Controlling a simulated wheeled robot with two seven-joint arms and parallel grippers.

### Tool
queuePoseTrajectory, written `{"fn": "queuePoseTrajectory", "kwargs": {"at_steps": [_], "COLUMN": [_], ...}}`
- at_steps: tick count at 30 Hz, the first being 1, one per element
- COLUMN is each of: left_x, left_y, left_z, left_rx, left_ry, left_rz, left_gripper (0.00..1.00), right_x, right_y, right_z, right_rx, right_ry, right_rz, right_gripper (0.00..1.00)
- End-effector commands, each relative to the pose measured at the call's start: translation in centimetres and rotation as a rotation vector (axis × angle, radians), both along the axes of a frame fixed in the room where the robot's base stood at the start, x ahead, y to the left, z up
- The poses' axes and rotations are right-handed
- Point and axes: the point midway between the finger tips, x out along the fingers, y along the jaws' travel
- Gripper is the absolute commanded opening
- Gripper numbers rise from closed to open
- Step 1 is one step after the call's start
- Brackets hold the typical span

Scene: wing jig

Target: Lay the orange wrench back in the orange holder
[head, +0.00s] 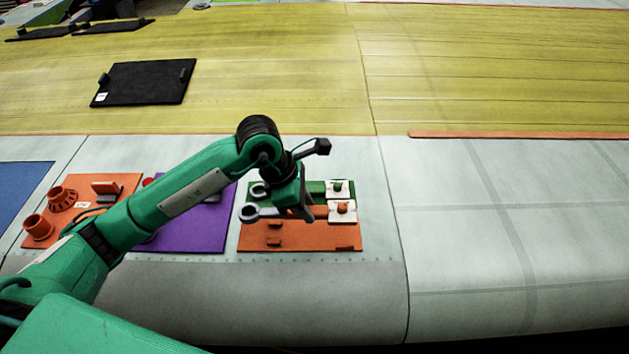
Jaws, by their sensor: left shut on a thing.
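My left gripper (303,213) reaches in from the left and is shut on a wrench. The wrench's grey ring end (249,213) sticks out to the left of the fingers, and the rest of it is mostly hidden by the gripper. The wrench is over the back left part of the orange holder (300,242); I cannot tell whether it touches it. The holder has small raised orange blocks and a white plate with an orange knob (342,208) at its back right. My right gripper is not in view.
A green holder (316,187) with another grey ring end (260,190) lies just behind. A purple board (203,235) and an orange board with cup-like parts (107,187) lie to the left. The pale wing surface to the right is clear. A black panel (145,84) lies farther back.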

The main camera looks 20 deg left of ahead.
Motion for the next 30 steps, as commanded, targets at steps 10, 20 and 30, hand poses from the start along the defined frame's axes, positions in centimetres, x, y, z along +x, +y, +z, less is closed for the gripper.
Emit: {"fn": "queuePoseTrajectory", "kwargs": {"at_steps": [10, 20, 30], "left_x": [0.0, 0.0, 0.0], "left_y": [0.0, 0.0, 0.0], "left_z": [-1.8, -5.2, -5.5], "left_rx": [-0.002, -0.001, -0.001], "left_ry": [0.001, 0.001, -0.002], "left_rz": [0.001, 0.000, -0.001], "left_gripper": [0.00, 0.00, 0.00], "right_x": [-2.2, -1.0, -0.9], "right_y": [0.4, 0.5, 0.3], "right_z": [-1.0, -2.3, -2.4], "right_rx": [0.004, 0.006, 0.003], "right_ry": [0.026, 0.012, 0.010], "right_rz": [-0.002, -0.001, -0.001], "right_gripper": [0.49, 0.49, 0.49]}}
